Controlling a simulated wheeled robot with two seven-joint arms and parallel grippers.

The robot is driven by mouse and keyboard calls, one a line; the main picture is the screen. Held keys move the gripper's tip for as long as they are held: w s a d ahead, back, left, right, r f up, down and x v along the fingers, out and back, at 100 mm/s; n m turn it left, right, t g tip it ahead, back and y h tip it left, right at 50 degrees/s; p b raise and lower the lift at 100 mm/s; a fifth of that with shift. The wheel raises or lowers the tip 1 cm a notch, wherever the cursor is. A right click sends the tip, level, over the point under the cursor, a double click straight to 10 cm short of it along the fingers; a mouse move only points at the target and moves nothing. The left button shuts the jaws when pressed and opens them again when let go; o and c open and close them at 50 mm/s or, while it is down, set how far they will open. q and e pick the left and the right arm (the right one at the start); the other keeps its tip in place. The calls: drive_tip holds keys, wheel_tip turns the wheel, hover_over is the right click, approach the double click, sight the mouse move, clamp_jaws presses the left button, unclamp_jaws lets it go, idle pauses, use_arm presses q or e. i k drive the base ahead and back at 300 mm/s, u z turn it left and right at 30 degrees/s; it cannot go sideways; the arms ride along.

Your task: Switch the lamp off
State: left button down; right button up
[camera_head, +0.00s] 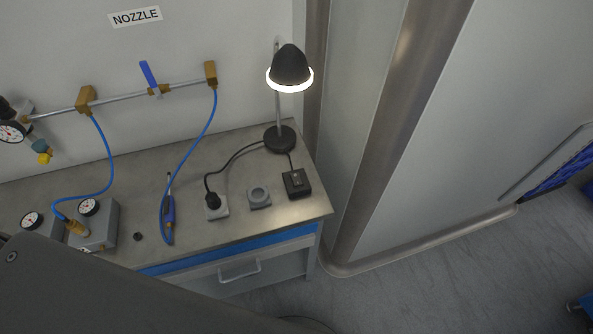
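A black desk lamp (290,68) stands at the back right corner of the workbench, and its shade glows bright white at the rim. Its round black base (279,139) rests on the bench. A small black switch box (297,183) lies in front of the base, joined to it by a short cord. Another black cord runs left from the lamp to a black plug (212,201) in a grey socket. A grey round-topped socket (259,196) sits between the plug and the switch box. Neither gripper is in view.
The workbench (190,250) carries gauge boxes (97,225) at left and a blue air nozzle (169,212) on a blue hose. A pipe with a blue valve handle (149,75) is on the wall. A rounded metal pillar (385,120) rises right of the bench.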

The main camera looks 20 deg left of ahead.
sight(296, 180)
drive_tip(key=z, duration=1.5)
drive_tip(key=i, duration=0.6)
drive_tip(key=u, duration=2.1)
